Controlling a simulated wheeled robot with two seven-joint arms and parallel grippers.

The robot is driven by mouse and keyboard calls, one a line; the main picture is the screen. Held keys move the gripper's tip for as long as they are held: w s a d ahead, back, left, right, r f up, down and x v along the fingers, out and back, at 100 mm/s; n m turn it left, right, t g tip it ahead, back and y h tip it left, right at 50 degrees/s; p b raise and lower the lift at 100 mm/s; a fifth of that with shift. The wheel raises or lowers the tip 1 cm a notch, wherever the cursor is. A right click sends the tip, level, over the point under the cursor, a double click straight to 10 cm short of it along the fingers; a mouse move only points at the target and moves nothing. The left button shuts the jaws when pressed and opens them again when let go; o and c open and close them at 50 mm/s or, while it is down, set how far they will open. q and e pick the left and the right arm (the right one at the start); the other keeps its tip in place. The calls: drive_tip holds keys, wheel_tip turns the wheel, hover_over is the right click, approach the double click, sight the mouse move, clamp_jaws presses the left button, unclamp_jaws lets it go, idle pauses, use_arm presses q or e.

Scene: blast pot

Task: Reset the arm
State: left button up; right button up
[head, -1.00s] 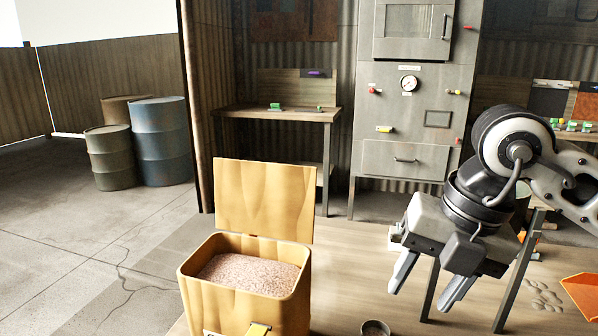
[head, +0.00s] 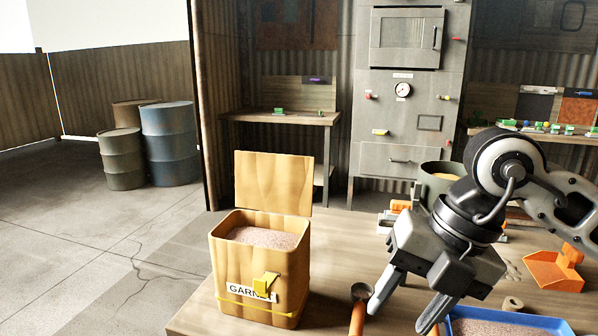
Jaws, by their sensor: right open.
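My right gripper (head: 398,312) comes in from the right in the head view. Its two fingers are apart and point down over the wooden table (head: 340,240), with nothing seen between them. A scoop with an orange handle (head: 357,318) and a dark round cup lies just left of the fingers; I cannot tell whether they touch. My left gripper is not in view.
An open yellow bin labelled garnet (head: 262,262), full of grains, stands at the table's left. A blue tray of grains (head: 505,325) lies at the front right. An orange dustpan (head: 553,270) and an olive pot (head: 440,178) sit behind. A grey cabinet (head: 402,130) stands beyond.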

drive_tip(key=s+a+r+n+g+y, duration=0.1)
drive_tip(key=s+a+r+g+y, duration=0.15)
drive_tip(key=a+y, duration=0.45)
drive_tip(key=s+a+r+n+g+y, duration=0.1)
drive_tip(key=s+a+g+y, duration=0.3)
drive_tip(key=a+y, duration=0.25)
drive_tip(key=w+r+m+t+y+p, duration=0.1)
drive_tip(key=w+r+m+t+y, duration=0.1)
drive_tip(key=w+m+t+y, duration=0.35)
drive_tip(key=w+d+f+m+t+h, duration=0.2)
drive_tip(key=d+f+m+t+h, duration=0.3)
drive_tip(key=m+t, duration=0.55)
drive_tip(key=w+d+f+m+t+h, duration=0.3)
drive_tip(key=f+m+t+h, duration=0.5)
drive_tip(key=m, duration=0.4)
drive_tip(key=s+d+f+m+g+h, duration=0.2)
drive_tip(key=s+f, duration=0.2)
drive_tip(key=f, duration=0.3)
drive_tip(key=s+d+f+m+g+h, duration=0.2)
drive_tip(key=s+f+g, duration=0.1)
drive_tip(key=f, duration=0.4)
drive_tip(key=s+d+f+m+g+h+p, duration=0.1)
drive_tip(key=s+d+f+g+h, duration=0.1)
drive_tip(key=s+f, duration=0.2)
wheel_tip(320, 180, down, 3)
drive_tip(key=shift+s+d+r+m+h, duration=0.1)
drive_tip(key=shift+s+d+m+h, duration=0.2)
drive_tip(key=shift+s+m, duration=0.1)
